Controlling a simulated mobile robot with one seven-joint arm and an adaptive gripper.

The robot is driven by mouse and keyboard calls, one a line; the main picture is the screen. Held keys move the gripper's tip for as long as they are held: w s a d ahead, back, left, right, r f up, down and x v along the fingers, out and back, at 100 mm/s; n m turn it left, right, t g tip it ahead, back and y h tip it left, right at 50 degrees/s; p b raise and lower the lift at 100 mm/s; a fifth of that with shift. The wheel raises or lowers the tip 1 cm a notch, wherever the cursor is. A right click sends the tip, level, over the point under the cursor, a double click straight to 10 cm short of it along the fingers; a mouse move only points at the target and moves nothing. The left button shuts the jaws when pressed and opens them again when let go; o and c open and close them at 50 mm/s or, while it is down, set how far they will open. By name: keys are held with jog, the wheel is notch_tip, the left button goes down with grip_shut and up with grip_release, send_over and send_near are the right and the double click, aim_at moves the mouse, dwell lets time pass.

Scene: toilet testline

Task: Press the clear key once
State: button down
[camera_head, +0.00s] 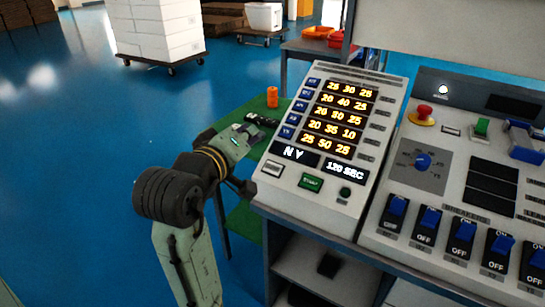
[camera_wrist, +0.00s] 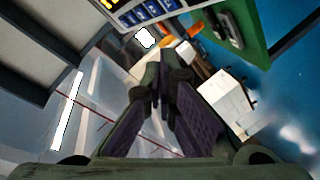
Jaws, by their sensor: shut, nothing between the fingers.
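The sloped control panel (camera_head: 375,143) stands in the middle of the head view, with lit yellow numbers and a column of blue keys (camera_head: 299,106) on its left. A pale key (camera_head: 272,168) sits at its lower left, beside a green key (camera_head: 311,182) and a dark round button (camera_head: 345,192). The key labels are too small to read surely, so I cannot confirm which is the clear key.
A green table (camera_head: 243,217) with an orange cylinder (camera_head: 272,97) stands behind and left of the panel. A breaker panel with blue switches (camera_head: 429,218) and a red knob (camera_head: 424,113) adjoins on the right. Open blue floor lies left.

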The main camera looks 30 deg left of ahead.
aim_at(273, 168)
jog(key=shift+d+f+g+h, duration=0.4)
jog(key=shift+d+f+h, duration=0.1)
jog(key=shift+f, duration=0.15)
jog(key=shift+a, duration=0.1)
jog(key=shift+w+f+b, duration=0.7)
jog(key=shift+f+b, duration=0.55)
jog(key=shift+w+f+b, duration=0.75)
jog(key=shift+f+b, duration=0.45)
jog(key=shift+f, duration=0.05)
jog(key=shift+w+f+b, duration=0.7)
jog(key=shift+f+b, duration=0.55)
jog(key=shift+w+f, duration=0.25)
jog(key=shift+f, duration=0.15)
